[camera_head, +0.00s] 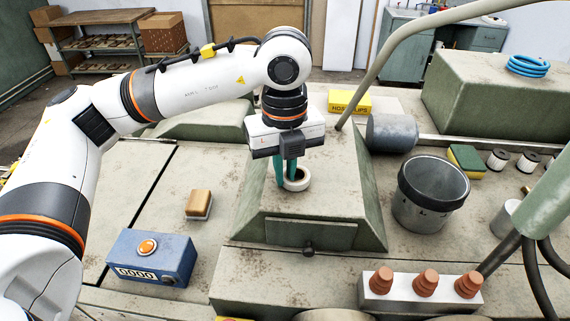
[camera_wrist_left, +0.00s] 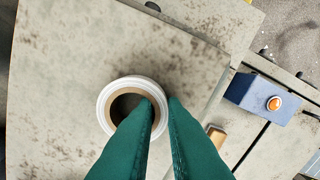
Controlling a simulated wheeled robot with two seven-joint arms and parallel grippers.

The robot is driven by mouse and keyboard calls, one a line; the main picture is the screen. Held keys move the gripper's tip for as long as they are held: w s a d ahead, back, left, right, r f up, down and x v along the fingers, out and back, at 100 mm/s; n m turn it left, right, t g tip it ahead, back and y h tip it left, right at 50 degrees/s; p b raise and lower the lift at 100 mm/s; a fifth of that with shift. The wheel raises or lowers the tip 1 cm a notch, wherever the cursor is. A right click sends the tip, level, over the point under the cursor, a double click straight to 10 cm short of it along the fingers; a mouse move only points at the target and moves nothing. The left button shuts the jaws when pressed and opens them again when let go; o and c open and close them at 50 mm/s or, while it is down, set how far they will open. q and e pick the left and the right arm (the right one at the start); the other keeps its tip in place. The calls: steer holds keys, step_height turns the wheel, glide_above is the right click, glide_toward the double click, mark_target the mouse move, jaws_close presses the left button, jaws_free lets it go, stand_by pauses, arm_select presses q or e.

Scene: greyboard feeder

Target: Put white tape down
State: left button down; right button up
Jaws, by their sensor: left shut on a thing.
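The white tape (camera_head: 298,181) is a white roll with a brown core, at the top of the grey-green sloped housing (camera_head: 318,204) in the head view. My left gripper (camera_head: 288,182) points down at it with green fingers. In the left wrist view the tape (camera_wrist_left: 103,105) lies flat-on to the camera. The fingers (camera_wrist_left: 163,103) are shut on the wall of the roll, one at its inside and one at its outside. I cannot tell whether the tape touches the surface below. My right gripper is not in view.
A blue box with an orange button (camera_head: 150,258) and a brush-like block (camera_head: 199,204) are to the left. A metal bucket (camera_head: 430,205) stands to the right. A white holder with orange cones (camera_head: 420,292) is in front. A yellow box (camera_head: 349,102) lies behind.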

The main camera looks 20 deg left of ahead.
arm_select(q)
steer(key=shift+f, duration=0.1)
steer(key=shift+f, duration=0.15)
steer(key=c, duration=1.5)
jaws_free()
steer(key=shift+d, duration=0.1)
steer(key=shift+r, duration=0.25)
steer(key=shift+w+r, duration=0.1)
steer(key=shift+r, duration=0.15)
step_height(320, 180, up, 12)
steer(key=b, duration=0.2)
steer(key=shift+f, duration=0.25)
